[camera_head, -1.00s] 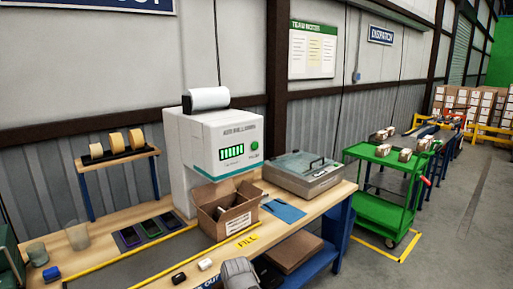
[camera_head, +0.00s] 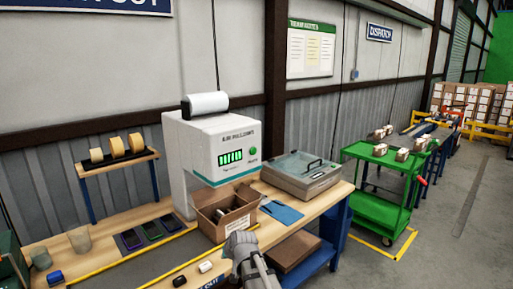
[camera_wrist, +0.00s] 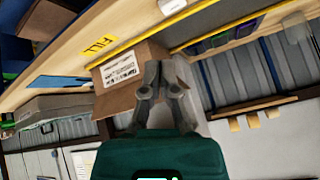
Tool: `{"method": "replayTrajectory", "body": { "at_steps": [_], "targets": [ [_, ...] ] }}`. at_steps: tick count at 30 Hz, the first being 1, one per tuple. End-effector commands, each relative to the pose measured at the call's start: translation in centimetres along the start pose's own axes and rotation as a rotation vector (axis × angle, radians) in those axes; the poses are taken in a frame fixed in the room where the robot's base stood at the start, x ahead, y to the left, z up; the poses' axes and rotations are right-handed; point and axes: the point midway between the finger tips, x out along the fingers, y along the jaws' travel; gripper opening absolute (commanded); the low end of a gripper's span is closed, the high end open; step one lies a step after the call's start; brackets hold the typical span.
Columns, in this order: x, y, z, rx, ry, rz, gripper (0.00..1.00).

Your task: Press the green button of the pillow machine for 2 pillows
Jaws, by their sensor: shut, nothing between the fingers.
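The white pillow machine (camera_head: 190,160) stands on the wooden bench, with a roll on top. Its round green button (camera_head: 253,152) is on the front face, right of a green bar display (camera_head: 231,157). An open cardboard carton (camera_head: 238,222) sits below the machine's front. Something small, grey and dark shows inside it; I cannot tell what. My gripper (camera_head: 240,238) is at the carton's near side, below and apart from the button. In the wrist view my gripper (camera_wrist: 162,68) is shut and empty, in front of the carton (camera_wrist: 128,75). The button is not visible there.
A grey lidded case (camera_head: 300,175) and a blue sheet (camera_head: 282,212) lie right of the carton. Dark trays (camera_head: 155,228) and clear cups (camera_head: 79,240) stand left. A tape rack (camera_head: 118,155) is behind. A green cart (camera_head: 385,185) stands beyond the bench.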

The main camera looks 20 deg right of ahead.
Motion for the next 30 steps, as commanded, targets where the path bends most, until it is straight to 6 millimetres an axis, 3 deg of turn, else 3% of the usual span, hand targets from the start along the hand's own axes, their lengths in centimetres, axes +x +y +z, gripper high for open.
{"method": "replayTrajectory", "body": {
  "at_steps": [1, 3, 11, 18, 24, 30],
  "targets": [
    [-0.2, 0.3, -2.4, 0.018, 0.053, -0.008, 0.0],
    [-0.5, 0.8, -5.1, 0.042, 0.132, -0.02, 0.0],
    [-2.4, 3.5, -14.7, 0.145, 0.428, -0.041, 0.0],
    [-5.5, 7.3, -22.7, 0.251, 0.699, -0.028, 0.0],
    [-8.9, 11.4, -28.4, 0.345, 0.921, 0.006, 0.0],
    [-12.1, 15.3, -32.0, 0.429, 1.096, 0.058, 0.0]
  ]
}}
